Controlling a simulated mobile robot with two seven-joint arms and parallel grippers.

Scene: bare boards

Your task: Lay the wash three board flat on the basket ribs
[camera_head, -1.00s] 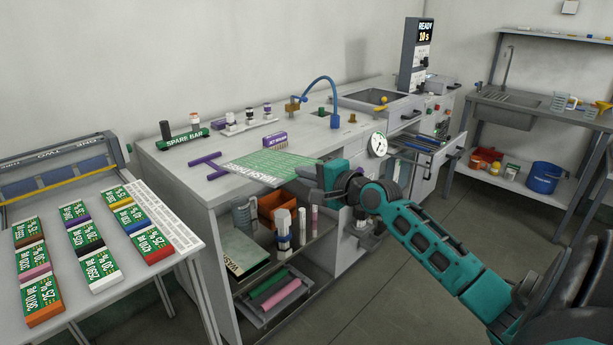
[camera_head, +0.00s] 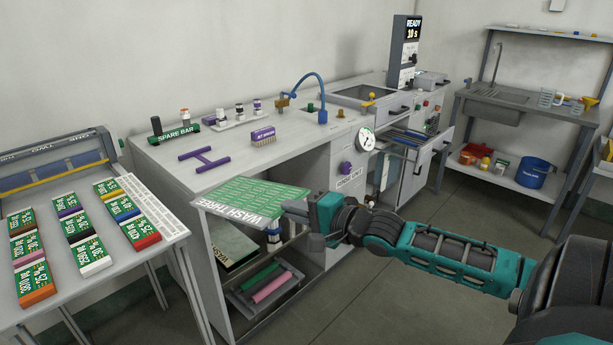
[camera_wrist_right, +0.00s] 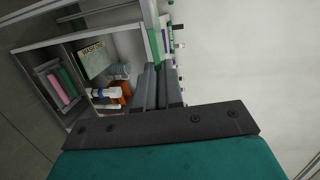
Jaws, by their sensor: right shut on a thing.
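The wash three board (camera_head: 262,196) is a thin green panel with a white strip reading WASH THREE along its near edge. My right gripper (camera_head: 293,210) is shut on the board's right end and holds it roughly level in front of the bench's front edge. I cannot pick out the basket ribs for certain; a pulled-out drawer (camera_head: 405,143) at the bench's right end holds blue bars. My left gripper is not in view.
An open shelf below holds another board (camera_head: 232,246) and rolls (camera_head: 272,287).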

